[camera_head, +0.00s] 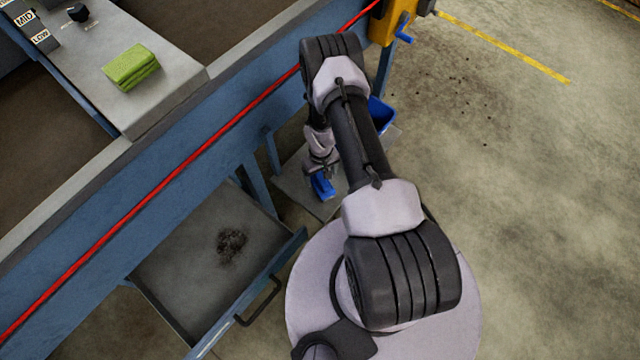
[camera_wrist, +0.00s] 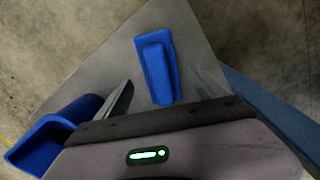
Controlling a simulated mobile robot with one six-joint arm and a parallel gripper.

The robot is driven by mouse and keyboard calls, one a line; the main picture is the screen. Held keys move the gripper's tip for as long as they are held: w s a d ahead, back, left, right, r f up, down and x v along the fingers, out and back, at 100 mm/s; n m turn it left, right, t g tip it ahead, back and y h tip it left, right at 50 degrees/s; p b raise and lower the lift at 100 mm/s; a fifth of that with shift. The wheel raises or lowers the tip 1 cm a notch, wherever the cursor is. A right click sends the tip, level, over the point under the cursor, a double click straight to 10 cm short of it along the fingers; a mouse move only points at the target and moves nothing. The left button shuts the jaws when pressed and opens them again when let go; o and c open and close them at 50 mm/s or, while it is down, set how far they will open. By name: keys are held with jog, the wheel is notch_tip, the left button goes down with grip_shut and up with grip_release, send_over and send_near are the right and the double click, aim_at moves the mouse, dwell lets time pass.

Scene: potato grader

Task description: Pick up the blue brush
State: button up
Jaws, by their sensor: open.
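The blue brush (camera_wrist: 158,68) lies on a grey plate (camera_wrist: 95,60) in the upper middle of the wrist view, with a raised blue grip along its top. It also shows in the head view (camera_head: 323,187), just below my gripper (camera_head: 322,171), partly covered by it. My gripper is open and empty, pointing down close above the brush. In the wrist view one pale finger shows left of the brush; the other finger is not clear. Whether the gripper touches the brush cannot be told.
A blue open bin (camera_head: 381,115) stands behind my arm, near the brush. The blue machine frame (camera_head: 225,135) with a red cord runs along the left. A pulled-out tray (camera_head: 185,270) holds dark dirt. A green cloth (camera_head: 130,67) lies on the panel.

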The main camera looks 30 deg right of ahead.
notch_tip(320, 180, down, 6)
jog(key=shift+r+b, duration=0.1)
jog(key=shift+b, duration=1.15)
jog(key=shift+r, duration=0.15)
jog(key=shift+c, duration=0.4)
grip_shut()
jog(key=shift+r+p, duration=1.1)
jog(key=shift+r, duration=0.85)
jog(key=s+a+p, duration=0.2)
jog(key=s, duration=0.5)
jog(key=s+a+r+p, duration=0.1)
jog(key=s+a+p, duration=0.1)
jog(key=s, duration=0.6)
jog(key=shift+s+a, duration=0.25)
